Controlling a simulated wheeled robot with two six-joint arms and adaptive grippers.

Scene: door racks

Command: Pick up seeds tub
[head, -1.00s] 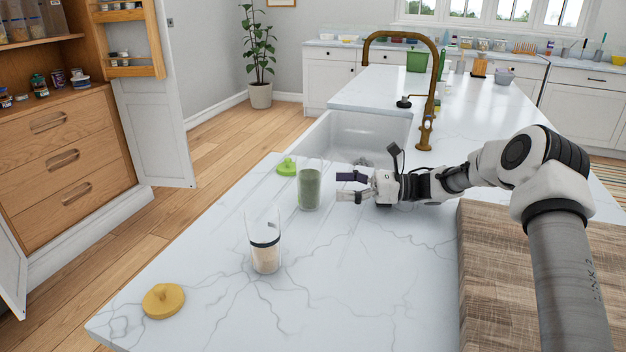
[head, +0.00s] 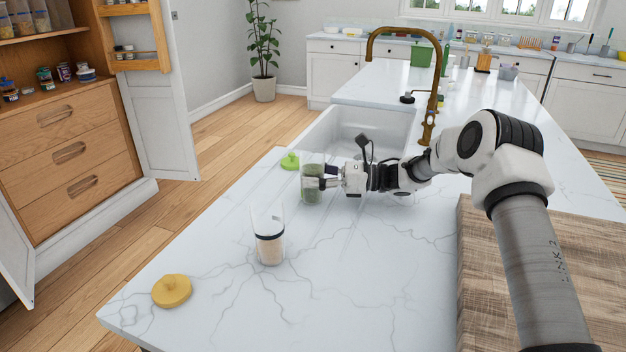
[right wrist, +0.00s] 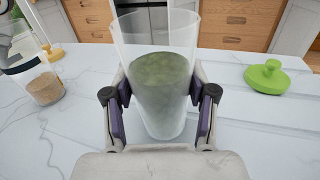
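The seeds tub (head: 312,192) is a clear upright tub with green contents, standing on the marble counter near the sink. My right gripper (head: 321,183) is at the tub's right side. In the right wrist view its fingers (right wrist: 161,105) stand on either side of the tub, very close to its walls; firm contact does not show. My left gripper is not in view.
A second clear tub (head: 269,246) with pale contents and a dark band stands nearer. A green lid (head: 290,161) lies behind the seeds tub, and a yellow lid (head: 172,290) lies at the front left. The sink (head: 365,130) and a wooden board (head: 540,270) are nearby.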

